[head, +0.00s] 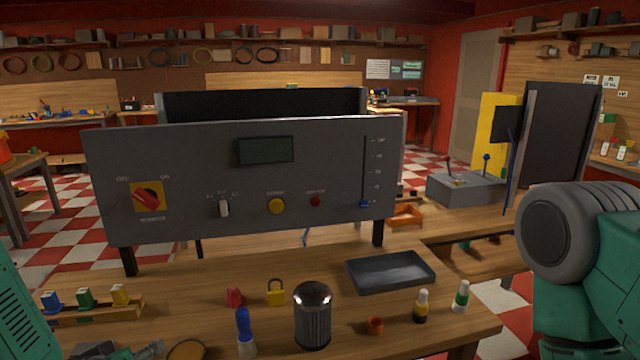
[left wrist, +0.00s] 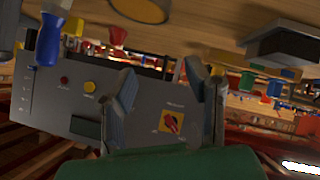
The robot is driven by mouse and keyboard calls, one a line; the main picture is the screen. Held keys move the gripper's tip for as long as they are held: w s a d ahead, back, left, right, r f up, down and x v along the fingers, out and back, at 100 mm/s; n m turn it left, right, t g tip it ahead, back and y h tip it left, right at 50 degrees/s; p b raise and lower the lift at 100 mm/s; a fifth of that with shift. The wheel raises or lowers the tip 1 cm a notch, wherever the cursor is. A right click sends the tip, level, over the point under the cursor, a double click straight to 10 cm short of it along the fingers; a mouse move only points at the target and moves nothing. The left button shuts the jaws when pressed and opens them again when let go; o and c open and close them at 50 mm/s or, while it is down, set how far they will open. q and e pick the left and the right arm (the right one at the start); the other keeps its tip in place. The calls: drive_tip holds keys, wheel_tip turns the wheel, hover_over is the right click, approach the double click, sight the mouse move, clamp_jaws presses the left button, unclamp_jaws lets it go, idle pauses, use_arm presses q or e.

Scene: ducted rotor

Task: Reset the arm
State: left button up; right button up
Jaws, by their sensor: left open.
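My left gripper (left wrist: 160,76) shows in the left wrist view with its two fingers spread and nothing between them. That view is upside down, and the grey control panel (left wrist: 60,95) stands beyond the fingers. In the head view, a piece of my green left arm (head: 20,315) shows at the lower left edge; its gripper cannot be made out there. My right arm (head: 590,270) fills the right edge of the head view, and its gripper is out of view. The panel (head: 300,165) stands upright on the bench, with a red rotary switch (head: 147,197) on a yellow plate.
On the wooden bench (head: 200,278) are a dark tray (head: 390,271), a dark metal cylinder (head: 313,318), a yellow padlock (head: 276,292), a blue-handled tool (head: 244,325), small bottles (head: 461,297) and a rack of coloured pieces (head: 90,306). A grey lever box (head: 465,188) stands behind at right.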

use_arm(q)
drive_tip(key=s+d+f+m+g+b, duration=0.2)
drive_tip(key=s+f+g, duration=0.3)
drive_tip(key=s+f, duration=0.7)
drive_tip(key=s+d+f+m+g+b, duration=0.2)
drive_tip(key=s+f+m+g+b, duration=0.2)
drive_tip(key=s+f, duration=0.8)
drive_tip(key=s+g+b, duration=0.1)
drive_tip(key=s, duration=0.3)
drive_tip(key=shift+s+f+m+g, duration=0.3)
drive_tip(key=shift+s+f+g, duration=0.1)
drive_tip(key=shift+w, duration=0.15)
